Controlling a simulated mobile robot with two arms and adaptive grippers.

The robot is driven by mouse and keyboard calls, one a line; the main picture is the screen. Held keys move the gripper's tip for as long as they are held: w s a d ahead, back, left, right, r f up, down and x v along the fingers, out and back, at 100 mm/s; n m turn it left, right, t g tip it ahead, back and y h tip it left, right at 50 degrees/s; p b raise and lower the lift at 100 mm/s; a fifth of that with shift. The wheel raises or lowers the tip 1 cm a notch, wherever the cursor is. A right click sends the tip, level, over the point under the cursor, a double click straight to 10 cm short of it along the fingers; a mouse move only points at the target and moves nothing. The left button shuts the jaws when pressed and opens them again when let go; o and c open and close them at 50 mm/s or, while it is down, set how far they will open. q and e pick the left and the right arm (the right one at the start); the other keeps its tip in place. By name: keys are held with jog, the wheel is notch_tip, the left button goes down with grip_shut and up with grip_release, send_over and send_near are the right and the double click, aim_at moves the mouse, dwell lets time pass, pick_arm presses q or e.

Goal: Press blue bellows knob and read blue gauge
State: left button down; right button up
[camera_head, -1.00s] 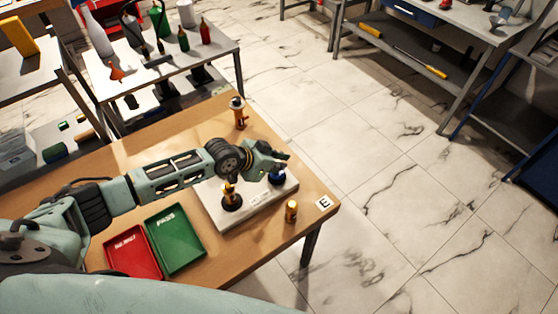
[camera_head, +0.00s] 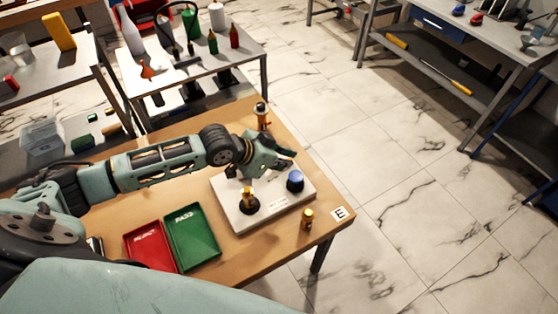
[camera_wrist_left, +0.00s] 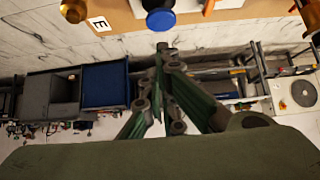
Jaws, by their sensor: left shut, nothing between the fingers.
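The blue knob (camera_head: 295,180) is a round blue cap on a dark bellows at the right end of the white rig plate (camera_head: 227,187). It also shows at the top of the left wrist view (camera_wrist_left: 160,19). My left gripper (camera_head: 287,163) is shut and empty, just behind and above the blue knob, apart from it as far as I can tell. Its closed fingertips (camera_wrist_left: 164,47) show just below the knob in the left wrist view. I cannot make out a readable blue gauge face. My right gripper is not in view.
Red (camera_head: 150,247) and green (camera_head: 193,240) trays lie left of the plate on the wooden table (camera_head: 245,262). Small orange-brown cylinders stand near the right edge (camera_head: 307,219) and back corner (camera_head: 262,117). An E label (camera_head: 340,213) marks the table's right corner.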

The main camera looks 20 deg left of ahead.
pick_arm(q)
jog(key=shift+v, duration=1.25)
